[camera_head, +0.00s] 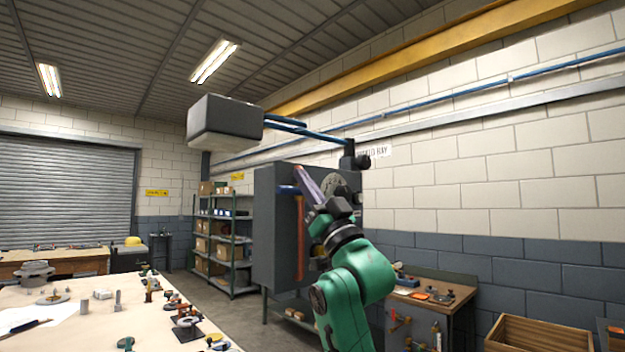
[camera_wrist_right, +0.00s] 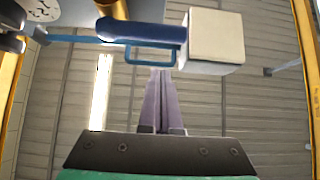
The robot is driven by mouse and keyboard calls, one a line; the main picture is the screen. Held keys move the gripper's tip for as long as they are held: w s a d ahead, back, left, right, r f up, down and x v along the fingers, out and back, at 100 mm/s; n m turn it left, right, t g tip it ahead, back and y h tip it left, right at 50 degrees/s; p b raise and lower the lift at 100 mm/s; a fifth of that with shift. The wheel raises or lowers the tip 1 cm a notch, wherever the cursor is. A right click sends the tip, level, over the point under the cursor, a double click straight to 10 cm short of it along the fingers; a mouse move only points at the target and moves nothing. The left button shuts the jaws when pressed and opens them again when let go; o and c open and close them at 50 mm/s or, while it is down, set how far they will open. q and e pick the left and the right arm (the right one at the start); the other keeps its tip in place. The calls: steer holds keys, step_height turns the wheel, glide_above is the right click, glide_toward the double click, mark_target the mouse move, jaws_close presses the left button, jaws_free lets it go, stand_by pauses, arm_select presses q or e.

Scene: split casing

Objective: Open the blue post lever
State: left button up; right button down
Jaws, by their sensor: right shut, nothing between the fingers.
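The blue lever (camera_head: 289,190) sticks out near the top of the front of a dark grey casing (camera_head: 275,240). Its thick blue bar also shows across the top of the right wrist view (camera_wrist_right: 140,32), lying sideways. My right gripper (camera_head: 301,171) is in front of the casing, its purple fingers beside the lever. In the right wrist view the fingers (camera_wrist_right: 162,73) are shut and empty, their tips just under the lever in the picture. I cannot tell whether they touch it. My left gripper is in neither view.
An orange vertical bar (camera_head: 300,240) runs down the casing below the lever. A grey overhead box (camera_head: 225,122) hangs on blue rails above. A workbench (camera_head: 75,330) with small parts stands at the left. Shelves (camera_head: 222,245) stand behind, and a wooden crate (camera_head: 540,335) is at the lower right.

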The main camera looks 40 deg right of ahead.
mark_target(292, 188)
steer(key=p+x, duration=0.3)
steer(key=x, duration=0.2)
step_height(292, 188, down, 5)
steer(key=shift+r, duration=0.1)
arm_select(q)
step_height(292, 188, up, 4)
arm_select(e)
steer(key=shift+a, duration=0.1)
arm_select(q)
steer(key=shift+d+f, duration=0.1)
arm_select(e)
steer(key=shift+a, duration=0.1)
